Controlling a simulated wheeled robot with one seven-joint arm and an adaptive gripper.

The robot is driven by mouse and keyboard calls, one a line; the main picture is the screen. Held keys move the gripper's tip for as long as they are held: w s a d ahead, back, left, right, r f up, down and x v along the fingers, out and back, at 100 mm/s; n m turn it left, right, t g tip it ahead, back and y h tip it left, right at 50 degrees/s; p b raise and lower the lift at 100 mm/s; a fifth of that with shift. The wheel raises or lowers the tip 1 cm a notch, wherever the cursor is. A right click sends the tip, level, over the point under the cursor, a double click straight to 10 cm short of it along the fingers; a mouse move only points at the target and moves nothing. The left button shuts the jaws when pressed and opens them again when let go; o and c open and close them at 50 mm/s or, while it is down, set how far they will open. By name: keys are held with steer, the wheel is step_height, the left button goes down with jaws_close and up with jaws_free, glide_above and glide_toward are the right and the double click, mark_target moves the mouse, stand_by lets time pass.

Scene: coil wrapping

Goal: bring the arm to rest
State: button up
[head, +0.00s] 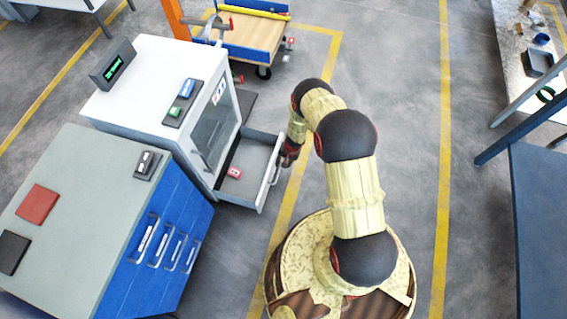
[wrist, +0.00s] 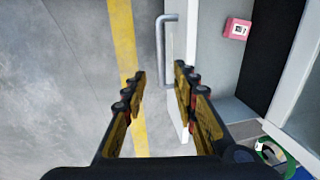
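My gripper (wrist: 160,75) is open, its two fingers spread with nothing held between them. In the head view my arm reaches up and to the left, and the gripper (head: 289,152) is beside the open drawer (head: 249,188) of the white cabinet (head: 150,103), partly hidden by my arm. The drawer's grey handle (wrist: 166,45) shows just beyond and between the fingertips in the wrist view. I cannot tell whether a finger touches the handle or the drawer front.
A pink-red box (head: 235,173) lies in the drawer. A grey-topped blue drawer cabinet (head: 60,235) stands at lower left, a wooden-decked cart (head: 250,35) at the back. A dark blue table (head: 540,220) is at right. Floor between the yellow lines right of my arm is clear.

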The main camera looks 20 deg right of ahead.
stand_by(0.4)
steer(key=s+a+r+g+y, duration=0.25)
steer(key=s+a+r, duration=0.2)
steer(key=s, duration=0.45)
step_height(320, 180, up, 36)
steer(key=s+n+g+h, duration=0.2)
steer(key=n, duration=0.2)
steer(key=s+r+n+t, duration=0.1)
steer(key=s+r+t, duration=0.2)
steer(key=r, duration=0.8)
steer(key=s+r+n+t+h, duration=0.1)
steer(key=s+r+t, duration=0.1)
steer(key=s+r, duration=0.5)
steer(key=s+r+n+t+h, duration=0.1)
steer(key=s+r+t, duration=0.2)
steer(key=r, duration=1.4)
steer(key=s, duration=0.3)
steer(key=shift+r+n+t, duration=0.2)
steer(key=shift+n+t, duration=0.1)
steer(key=shift+t, duration=0.05)
